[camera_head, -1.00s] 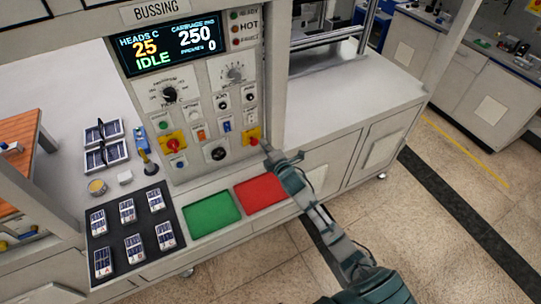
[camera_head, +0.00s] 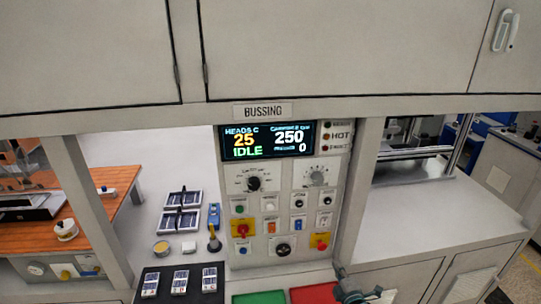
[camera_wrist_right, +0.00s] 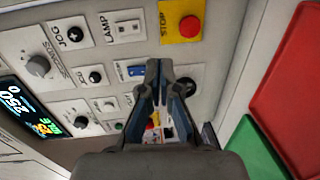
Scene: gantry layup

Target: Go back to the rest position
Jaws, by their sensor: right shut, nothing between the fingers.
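My right gripper (camera_head: 344,274) shows at the bottom edge of the head view, just right of the red pad (camera_head: 314,294) and below the panel's lower right corner. In the wrist view the right gripper (camera_wrist_right: 166,72) is shut and empty, its fingers pointing at the bussing control panel (camera_wrist_right: 70,80). A gap separates the lower parts of the fingers. The red stop button (camera_wrist_right: 190,25) on its yellow plate is beyond the fingertips. I cannot tell the exact distance to the panel. My left gripper is not in view.
The green pad (camera_head: 259,298) is beside the red pad. A black mat (camera_head: 165,275) with small solar cells lies at lower left. Two cell trays (camera_head: 182,198) and a blue tool (camera_head: 214,215) stand behind it. The display (camera_head: 263,141) reads IDLE. Bench space at right is clear.

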